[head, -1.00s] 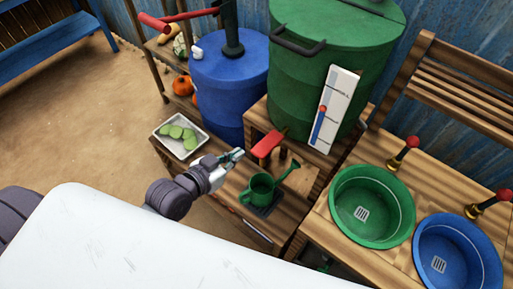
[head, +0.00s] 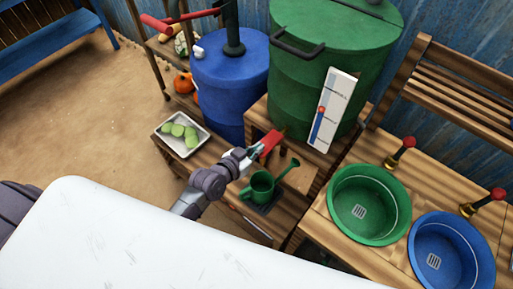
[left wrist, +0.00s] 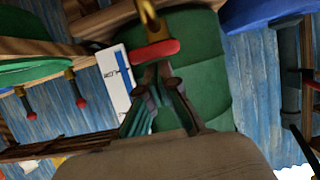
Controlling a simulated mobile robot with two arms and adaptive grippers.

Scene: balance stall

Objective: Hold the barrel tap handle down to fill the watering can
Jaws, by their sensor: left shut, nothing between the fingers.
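The red tap handle (head: 269,143) sticks out at the front of the green barrel (head: 318,75). In the left wrist view the red handle (left wrist: 155,51) sits on a brass tap (left wrist: 149,17). My left gripper (head: 251,153) is shut and empty, its fingertips right at the handle's near end. My right gripper is not in view.
A white gauge (head: 331,110) with a blue bar and red marker is on the barrel. A tray of green pods (head: 180,134) lies left of my gripper. A blue barrel (head: 229,85) stands behind. Green (head: 369,205) and blue (head: 453,255) basins are at right.

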